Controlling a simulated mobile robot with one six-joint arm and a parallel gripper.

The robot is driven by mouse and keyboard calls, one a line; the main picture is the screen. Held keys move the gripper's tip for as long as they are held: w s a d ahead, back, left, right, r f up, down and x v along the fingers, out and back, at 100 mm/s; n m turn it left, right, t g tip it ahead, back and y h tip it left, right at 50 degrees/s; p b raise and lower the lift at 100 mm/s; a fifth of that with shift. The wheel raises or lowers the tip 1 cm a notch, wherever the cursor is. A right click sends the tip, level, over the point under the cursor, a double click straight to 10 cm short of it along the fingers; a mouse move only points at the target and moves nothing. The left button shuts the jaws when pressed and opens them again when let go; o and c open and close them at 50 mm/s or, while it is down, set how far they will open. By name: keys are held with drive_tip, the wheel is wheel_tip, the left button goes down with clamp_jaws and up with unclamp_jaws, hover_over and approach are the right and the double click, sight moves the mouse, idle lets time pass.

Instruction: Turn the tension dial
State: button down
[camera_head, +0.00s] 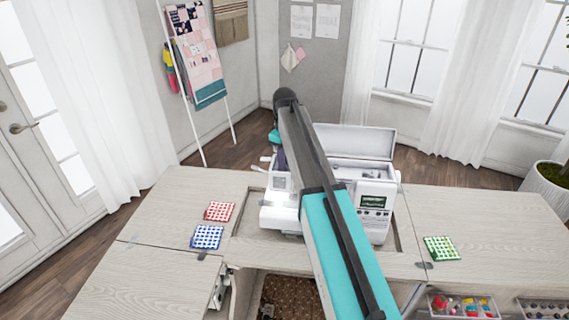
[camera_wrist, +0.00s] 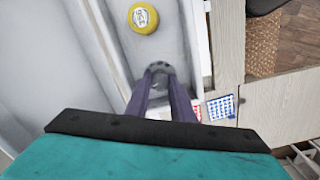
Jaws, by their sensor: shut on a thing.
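The white sewing machine (camera_head: 375,200) stands in the cabinet's recess, its top lid raised. In the wrist view its white body (camera_wrist: 190,45) fills much of the upper middle. My gripper (camera_wrist: 161,76) has its two purple fingers close together, shut on a small grey round part with dark marks, which looks like the tension dial (camera_wrist: 160,66). The fingers partly cover it, so its setting cannot be read. In the head view my arm hides the dial and most of the gripper.
Red (camera_head: 219,211), blue (camera_head: 206,237) and green (camera_head: 441,248) patterned squares lie on the wooden cabinet top (camera_head: 140,265). An open drawer with coloured items (camera_head: 462,306) is at the lower right. The cabinet top at far left and right is mostly clear.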

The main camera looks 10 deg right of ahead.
drive_tip(key=shift+m, duration=0.6)
drive_tip(key=c, duration=1.8)
unclamp_jaws()
drive_tip(key=shift+r, duration=0.2)
drive_tip(key=shift+r+b, duration=2)
drive_tip(key=shift+r, duration=4.75)
